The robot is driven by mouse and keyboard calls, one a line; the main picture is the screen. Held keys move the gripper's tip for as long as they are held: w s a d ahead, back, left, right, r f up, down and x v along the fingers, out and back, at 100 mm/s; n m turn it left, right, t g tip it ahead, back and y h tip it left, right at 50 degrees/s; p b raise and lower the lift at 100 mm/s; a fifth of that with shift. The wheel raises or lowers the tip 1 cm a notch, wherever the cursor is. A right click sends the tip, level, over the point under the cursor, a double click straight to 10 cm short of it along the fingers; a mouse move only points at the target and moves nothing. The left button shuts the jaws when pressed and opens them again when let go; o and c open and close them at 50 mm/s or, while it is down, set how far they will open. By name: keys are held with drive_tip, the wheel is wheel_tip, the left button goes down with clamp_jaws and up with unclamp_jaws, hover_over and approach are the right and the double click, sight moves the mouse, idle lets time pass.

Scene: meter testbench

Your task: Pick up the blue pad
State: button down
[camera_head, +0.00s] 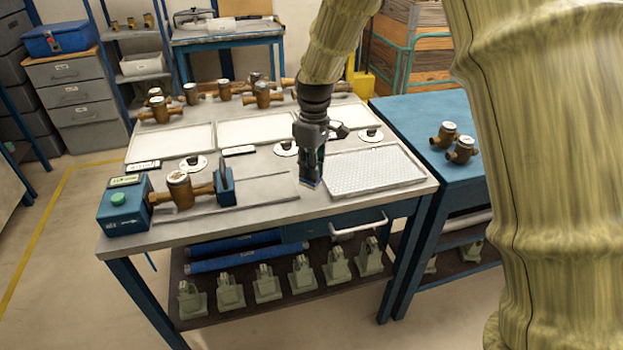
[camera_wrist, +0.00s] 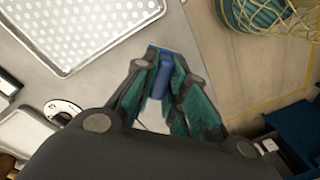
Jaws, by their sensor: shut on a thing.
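My gripper (camera_head: 311,166) points down over the front part of the metal-topped bench (camera_head: 262,203), just left of the white perforated tray. In the wrist view my gripper (camera_wrist: 160,72) has its dark and green fingers closed on the blue pad (camera_wrist: 160,80). The pad is a small blue piece, partly hidden between the fingers. In the head view only a bit of blue (camera_head: 309,183) shows at the fingertips. I cannot tell whether the pad touches the bench top or is just above it.
The perforated tray (camera_head: 372,168) lies right of my gripper. A brass meter (camera_head: 180,190) sits in a blue clamp fixture (camera_head: 124,205) at the left. White trays (camera_head: 170,146) and several brass meters fill the back. A blue side table (camera_head: 410,117) holds two meters.

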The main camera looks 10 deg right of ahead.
drive_tip(key=s+a+b, duration=0.1)
drive_tip(key=s, duration=0.6)
drive_tip(key=s+a+r+b, duration=0.1)
drive_tip(key=s+a, duration=0.1)
drive_tip(key=s, duration=0.6)
drive_tip(key=shift+s+a+r+b, duration=0.25)
drive_tip(key=shift+s+a+b, duration=0.05)
drive_tip(key=shift+f, duration=0.15)
